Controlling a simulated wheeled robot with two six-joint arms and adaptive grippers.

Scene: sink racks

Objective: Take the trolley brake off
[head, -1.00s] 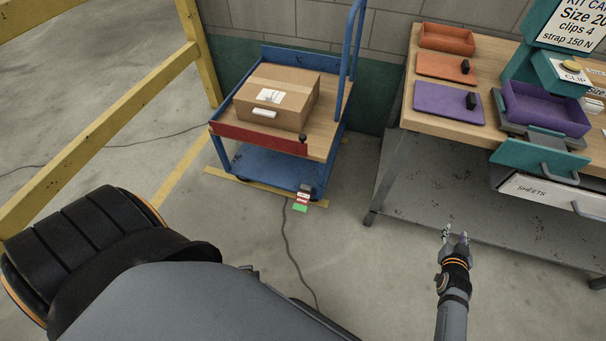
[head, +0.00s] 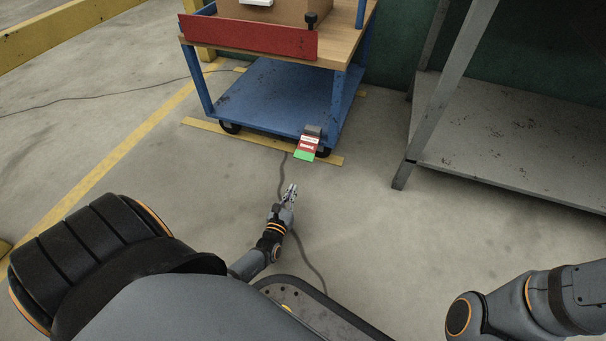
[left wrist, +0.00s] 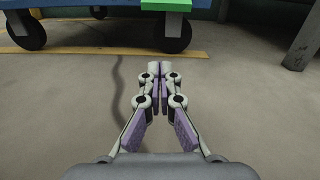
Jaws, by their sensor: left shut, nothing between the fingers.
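The blue trolley (head: 275,92) stands ahead with a wooden top and a red front board (head: 247,37). My right gripper is out of view.
A cable (head: 283,172) runs along the floor under my left gripper. Yellow floor tape (head: 205,130) lies around the trolley wheels. A grey bench with a low shelf (head: 510,140) stands at the right. A carton sits on the trolley.

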